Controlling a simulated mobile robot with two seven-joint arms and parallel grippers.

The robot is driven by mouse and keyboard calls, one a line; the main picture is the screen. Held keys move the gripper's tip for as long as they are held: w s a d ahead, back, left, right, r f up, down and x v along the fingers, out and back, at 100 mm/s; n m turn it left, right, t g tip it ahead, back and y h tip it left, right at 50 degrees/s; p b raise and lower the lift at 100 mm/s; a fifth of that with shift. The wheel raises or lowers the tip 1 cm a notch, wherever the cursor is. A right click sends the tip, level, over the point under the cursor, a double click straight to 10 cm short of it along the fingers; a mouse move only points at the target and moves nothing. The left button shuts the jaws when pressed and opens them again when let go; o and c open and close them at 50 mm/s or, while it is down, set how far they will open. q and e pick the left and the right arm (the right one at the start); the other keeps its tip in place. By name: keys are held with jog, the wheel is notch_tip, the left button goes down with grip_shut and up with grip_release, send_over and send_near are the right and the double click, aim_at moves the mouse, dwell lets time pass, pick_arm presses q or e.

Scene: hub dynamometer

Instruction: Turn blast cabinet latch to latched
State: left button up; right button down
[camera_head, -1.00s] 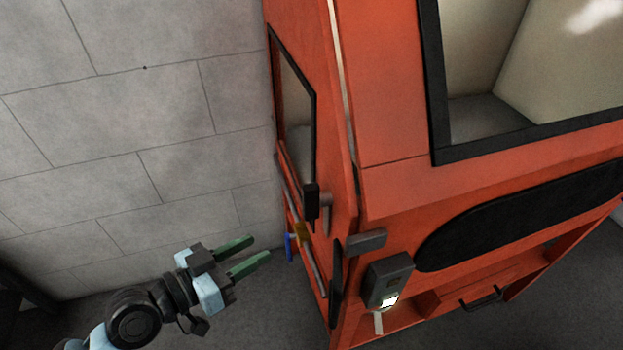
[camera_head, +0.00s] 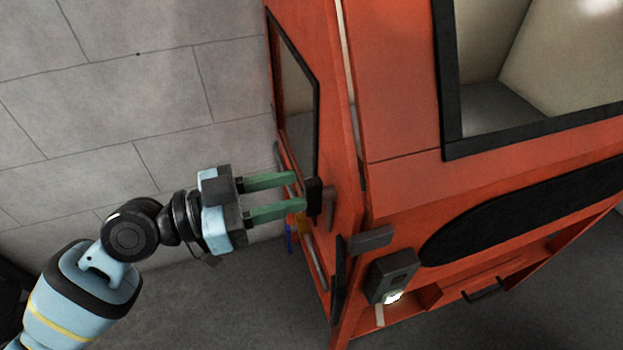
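The orange blast cabinet (camera_head: 400,120) fills the right side of the head view. A black latch handle (camera_head: 314,196) stands out from its left side face, below the side window. My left gripper (camera_head: 302,190) comes in from the left with its two green fingers apart. The fingertips are at the latch handle in the picture, one near its top and one near its lower part. I cannot tell whether they touch it. The fingers partly cover the rail and the blue and yellow fitting behind them. My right gripper is not in view.
A grey block wall (camera_head: 120,90) stands behind my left arm. A grey lever (camera_head: 371,240) and a grey box with a lit panel (camera_head: 391,276) sit on the cabinet's front. A blue-handled valve (camera_head: 289,238) is low on the side. The dark floor (camera_head: 250,310) is clear.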

aim_at(304, 186)
pick_arm(q)
jog(key=p+x, duration=0.1)
jog(key=x, duration=0.3)
jog(key=shift+d+r, duration=0.1)
jog(key=shift+r, duration=0.05)
jog(key=shift+w+d, duration=0.15)
jog(key=shift+d, duration=0.05)
grip_shut()
